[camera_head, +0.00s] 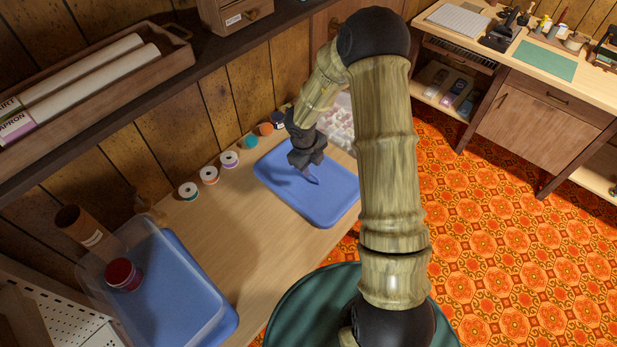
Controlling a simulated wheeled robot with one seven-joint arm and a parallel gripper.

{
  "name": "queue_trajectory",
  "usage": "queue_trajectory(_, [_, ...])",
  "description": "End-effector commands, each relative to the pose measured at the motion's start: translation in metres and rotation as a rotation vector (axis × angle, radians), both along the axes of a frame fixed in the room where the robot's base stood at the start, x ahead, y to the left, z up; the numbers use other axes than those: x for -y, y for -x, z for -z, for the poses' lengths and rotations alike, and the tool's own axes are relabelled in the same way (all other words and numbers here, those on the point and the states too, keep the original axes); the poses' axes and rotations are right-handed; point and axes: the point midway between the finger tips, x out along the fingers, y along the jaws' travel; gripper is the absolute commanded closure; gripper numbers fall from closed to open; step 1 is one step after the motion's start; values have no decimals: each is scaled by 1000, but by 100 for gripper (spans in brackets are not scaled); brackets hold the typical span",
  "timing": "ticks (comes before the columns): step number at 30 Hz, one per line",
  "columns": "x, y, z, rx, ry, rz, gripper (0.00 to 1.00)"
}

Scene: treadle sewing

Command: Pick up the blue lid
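The blue lid (335,196) is a flat rectangular piece with rounded corners, lying on the light wooden table right of centre. A small raised blue part (311,177) shows near its middle. My gripper (307,166) points down over the middle of the lid, right above this raised part. The dark fingers are small and partly hide each other, so I cannot tell whether they are open, shut or touching the raised part.
A clear bin (185,300) with blue inside and a red-topped jar (123,274) stand at the left. Several thread spools (209,175) line the wall. A shelf (200,75) overhangs the back. A green round seat (300,310) is in front.

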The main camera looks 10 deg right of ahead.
Motion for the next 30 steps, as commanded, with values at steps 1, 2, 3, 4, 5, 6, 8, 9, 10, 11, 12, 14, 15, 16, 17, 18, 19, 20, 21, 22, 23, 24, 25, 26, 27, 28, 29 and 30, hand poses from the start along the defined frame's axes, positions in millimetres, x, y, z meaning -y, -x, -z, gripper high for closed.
queue_trajectory(1, [0,-1,1,1,0,-1,67])
queue_trajectory(2, [0,-1,1,1,0,-1,67])
queue_trajectory(3, [0,-1,1,1,0,0,67])
queue_trajectory(4, [0,-1,1,1,0,0,67])
queue_trajectory(5, [0,-1,1,1,0,0,67])
queue_trajectory(6, [0,-1,1,1,0,0,67])
queue_trajectory(8, [0,-1,1,1,0,0,67])
queue_trajectory(9, [0,0,1,1,0,0,67])
queue_trajectory(10, [0,0,2,1,1,0,67])
queue_trajectory(11, [1,0,4,1,1,0,67])
queue_trajectory(12, [2,0,7,0,1,-1,67])
queue_trajectory(14, [3,0,15,-2,1,-1,67])
queue_trajectory(15, [3,0,21,-2,1,-1,67])
queue_trajectory(16, [4,0,25,-2,3,0,67])
queue_trajectory(17, [5,-1,30,-2,1,-1,67])
queue_trajectory(18, [6,-1,36,-3,2,0,67])
queue_trajectory(19, [6,-2,40,-2,1,-2,67])
queue_trajectory(20, [7,-2,44,-1,1,-1,67])
queue_trajectory(21, [8,-2,48,-1,1,-1,67])
queue_trajectory(22, [8,-3,50,-1,1,-1,67])
queue_trajectory(23, [9,-3,51,-1,1,0,67])
queue_trajectory(24, [9,-3,52,1,1,0,67])
queue_trajectory(25, [9,-3,52,1,1,1,67])
queue_trajectory(26, [9,-3,52,2,0,1,67])
queue_trajectory(27, [9,-3,52,2,0,1,67])
queue_trajectory(28, [9,-3,52,2,0,1,67])
queue_trajectory(29, [9,-3,52,2,0,1,67])
queue_trajectory(30, [9,-3,52,2,0,1,67])
